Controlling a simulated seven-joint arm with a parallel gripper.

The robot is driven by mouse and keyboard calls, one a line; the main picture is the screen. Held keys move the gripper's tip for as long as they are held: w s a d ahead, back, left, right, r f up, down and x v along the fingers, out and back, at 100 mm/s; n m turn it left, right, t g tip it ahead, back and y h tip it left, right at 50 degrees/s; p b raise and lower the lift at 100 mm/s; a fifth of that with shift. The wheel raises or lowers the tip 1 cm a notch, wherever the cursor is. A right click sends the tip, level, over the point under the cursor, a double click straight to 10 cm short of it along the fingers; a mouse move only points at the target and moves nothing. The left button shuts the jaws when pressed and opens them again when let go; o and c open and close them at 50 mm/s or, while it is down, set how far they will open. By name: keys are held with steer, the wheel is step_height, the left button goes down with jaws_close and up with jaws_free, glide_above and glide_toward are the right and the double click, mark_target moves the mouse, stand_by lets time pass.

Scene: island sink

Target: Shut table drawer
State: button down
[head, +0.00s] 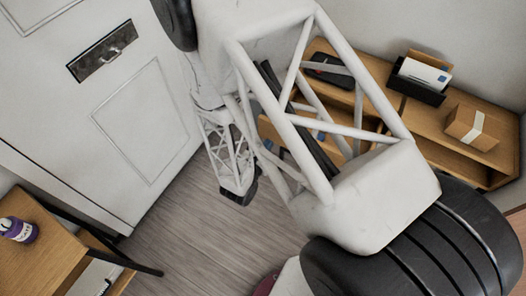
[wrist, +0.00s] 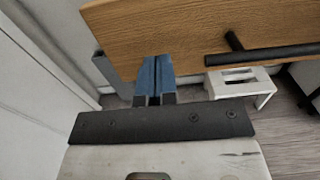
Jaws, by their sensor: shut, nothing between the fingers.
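The wooden table (head: 425,122) stands against the wall at the right in the head view. A wooden panel, probably its drawer front (head: 275,136), shows partly behind my arm and seems to stick out from the table. In the wrist view a wooden panel (wrist: 180,32) with a black bar handle (wrist: 265,53) fills the top. My gripper (wrist: 153,72) is shut and empty, its blue fingertips overlapping the panel's lower edge left of the handle. I cannot tell whether they touch it.
A black device (head: 328,70), a letter holder (head: 418,88) and a cardboard box (head: 472,126) rest on the table. A white door (head: 95,85) stands at left. Another wooden table (head: 35,255) holds a purple bottle (head: 18,230). Grey floor (head: 185,225) is clear between them.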

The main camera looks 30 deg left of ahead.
steer(key=shift+w, duration=1.45)
steer(key=shift+w, duration=0.15)
steer(key=w, duration=1.9)
steer(key=shift+w, duration=0.4)
steer(key=shift+w+r, duration=0.1)
steer(key=shift+w, duration=0.05)
steer(key=s, duration=1.5)
